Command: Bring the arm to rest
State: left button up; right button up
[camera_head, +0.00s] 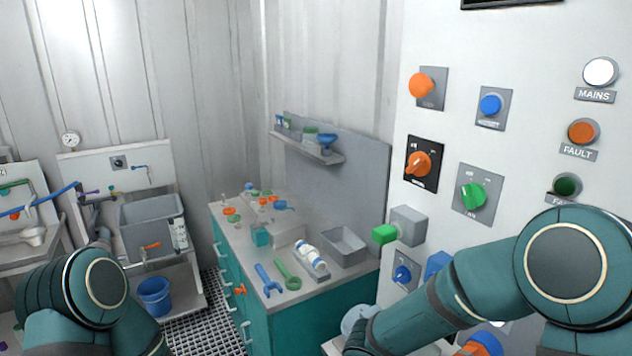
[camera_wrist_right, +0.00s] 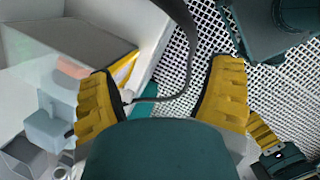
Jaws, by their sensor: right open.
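My right arm (camera_head: 470,285) reaches in from the lower right of the head view, in front of the control panel. Its gripper is hidden in that view. In the right wrist view my right gripper (camera_wrist_right: 170,98) is open, with its two yellow fingers spread apart. I see nothing held between the fingers; a dark cable passes behind the gap, with grating beyond. My left arm (camera_head: 95,290) shows at the lower left of the head view. Its gripper is out of sight.
A white control panel (camera_head: 540,140) with knobs and lamps stands close on the right. A teal bench (camera_head: 300,325) with tools and a tray (camera_head: 344,246) is in the middle. A sink (camera_head: 150,225) and a blue bucket (camera_head: 155,296) are at left. Grated floor (camera_head: 212,315) is open between them.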

jog(key=s+a+f+m+t+y, duration=0.1)
jog(key=s+f+m+y, duration=0.2)
jog(key=f+m, duration=0.4)
jog(key=s+a+f+m+y, duration=0.2)
jog(key=s+f+m+y, duration=0.2)
jog(key=f+m, duration=0.3)
jog(key=shift+s+a+f+m+t+b, duration=0.2)
jog(key=shift+a+f+m+t+b, duration=0.1)
jog(key=shift+m+t+b, duration=0.1)
